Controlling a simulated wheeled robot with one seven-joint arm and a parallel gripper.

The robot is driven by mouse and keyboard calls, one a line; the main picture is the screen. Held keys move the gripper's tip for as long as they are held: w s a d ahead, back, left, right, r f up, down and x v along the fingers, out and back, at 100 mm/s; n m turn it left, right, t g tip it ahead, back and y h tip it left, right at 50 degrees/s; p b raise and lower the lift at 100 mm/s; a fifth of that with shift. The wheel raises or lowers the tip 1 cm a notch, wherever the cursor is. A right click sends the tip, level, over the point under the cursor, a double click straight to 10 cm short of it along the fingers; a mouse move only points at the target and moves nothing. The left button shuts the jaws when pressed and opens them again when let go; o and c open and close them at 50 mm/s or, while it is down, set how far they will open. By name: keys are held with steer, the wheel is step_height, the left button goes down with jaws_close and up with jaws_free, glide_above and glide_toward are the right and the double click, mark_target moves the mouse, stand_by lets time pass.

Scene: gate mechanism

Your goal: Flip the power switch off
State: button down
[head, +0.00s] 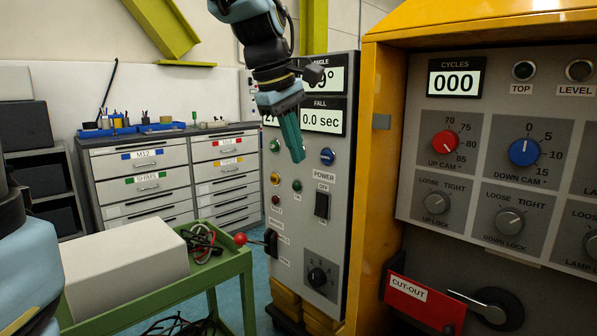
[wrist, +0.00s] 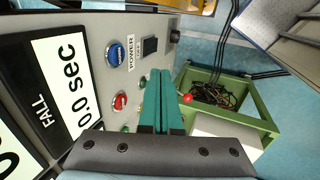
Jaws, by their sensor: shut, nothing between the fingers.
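The power switch (head: 322,204) is a black rocker below the POWER and OFF labels on the grey control panel (head: 343,150). It also shows in the wrist view (wrist: 150,46) as a dark square beside the POWER label. Which way the rocker is tilted is too small to tell. My gripper (head: 298,160) has teal fingers, shut and empty, pointing down in front of the panel. In the head view the fingertips are above and to the left of the switch, apart from it. In the wrist view the shut fingers (wrist: 161,75) are near the panel's buttons.
A blue button (head: 327,156) sits above the switch and a rotary knob (head: 317,277) below it. A lever with a red ball (head: 240,239) sticks out at the panel's left. A green cart (head: 215,272) with a white box stands left. The yellow cabinet (head: 372,180) stands right.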

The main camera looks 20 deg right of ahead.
steer(key=shift+v, duration=0.95)
steer(key=shift+w+d, duration=0.1)
steer(key=shift+d, duration=0.05)
steer(key=w+a+f+m+y, duration=0.2)
steer(key=w+a+f+m, duration=0.1)
steer(key=a+f, duration=1.15)
steer(key=s+a+f+m+y, duration=0.1)
steer(key=s+a+f+m, duration=0.2)
steer(key=a+f, duration=0.8)
steer(key=s, duration=0.2)
steer(key=shift+s+a+y, duration=0.2)
steer(key=shift+s+y, duration=0.1)
steer(key=shift+s, duration=0.05)
steer(key=shift+f, duration=0.15)
